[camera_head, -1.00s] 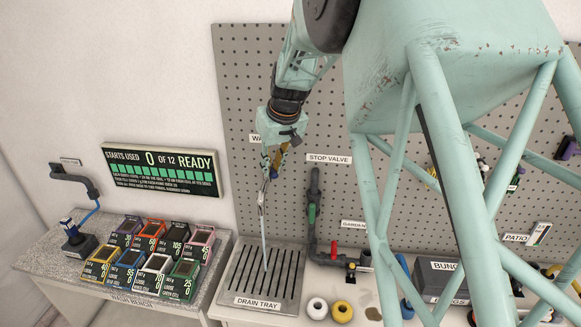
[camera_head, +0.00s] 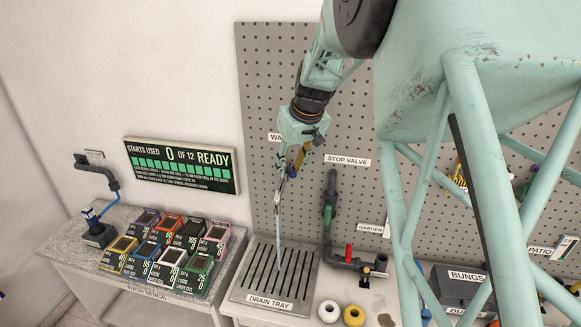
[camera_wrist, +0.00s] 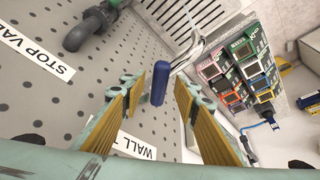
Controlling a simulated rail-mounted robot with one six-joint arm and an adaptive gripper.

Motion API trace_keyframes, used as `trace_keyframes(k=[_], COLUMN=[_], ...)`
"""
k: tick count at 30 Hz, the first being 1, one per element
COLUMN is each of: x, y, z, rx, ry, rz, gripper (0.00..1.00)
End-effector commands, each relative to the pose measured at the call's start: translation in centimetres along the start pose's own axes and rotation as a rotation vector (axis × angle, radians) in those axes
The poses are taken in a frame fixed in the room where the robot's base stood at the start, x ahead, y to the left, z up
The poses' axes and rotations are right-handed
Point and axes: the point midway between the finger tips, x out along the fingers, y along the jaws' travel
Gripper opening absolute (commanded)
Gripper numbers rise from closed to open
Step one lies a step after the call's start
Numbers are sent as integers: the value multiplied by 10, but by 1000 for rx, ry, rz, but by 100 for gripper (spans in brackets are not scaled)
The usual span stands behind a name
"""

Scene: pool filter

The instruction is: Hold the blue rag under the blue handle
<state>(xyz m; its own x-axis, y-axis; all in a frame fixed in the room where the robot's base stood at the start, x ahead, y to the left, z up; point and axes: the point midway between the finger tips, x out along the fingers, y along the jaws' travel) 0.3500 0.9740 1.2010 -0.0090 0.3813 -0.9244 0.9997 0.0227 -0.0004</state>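The blue handle (camera_wrist: 160,83) is an upright-looking rounded lever on a chrome wall tap (camera_wrist: 190,58). In the wrist view it sits between the fingertips of my gripper (camera_wrist: 158,90), with a visible gap on each side. My gripper also shows in the head view (camera_head: 293,162), in front of the pegboard above the drain tray (camera_head: 243,290). Its yellow-lined fingers are apart and hold nothing. A thin pale line (camera_head: 279,215) runs from the tap down to the tray; I cannot tell whether it is spout or water. I see no blue rag in either view.
A stop valve pipe (camera_head: 329,215) rises right of the tap. A white ring (camera_head: 329,311) and a yellow ring (camera_head: 353,315) lie beside the tray. Several coloured cells (camera_head: 195,275) stand on the wash bench at left, below a status board (camera_head: 181,166).

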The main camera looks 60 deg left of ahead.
Motion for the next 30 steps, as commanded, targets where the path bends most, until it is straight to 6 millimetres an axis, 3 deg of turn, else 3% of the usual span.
trace_keyframes(k=[14,20,30], x=[-9,-27,-74], y=[0,0,1], z=[-1,-1,-1], rx=[0,0,0], ry=[2,2,3], rz=[1,1,1], gripper=[28,28,28])
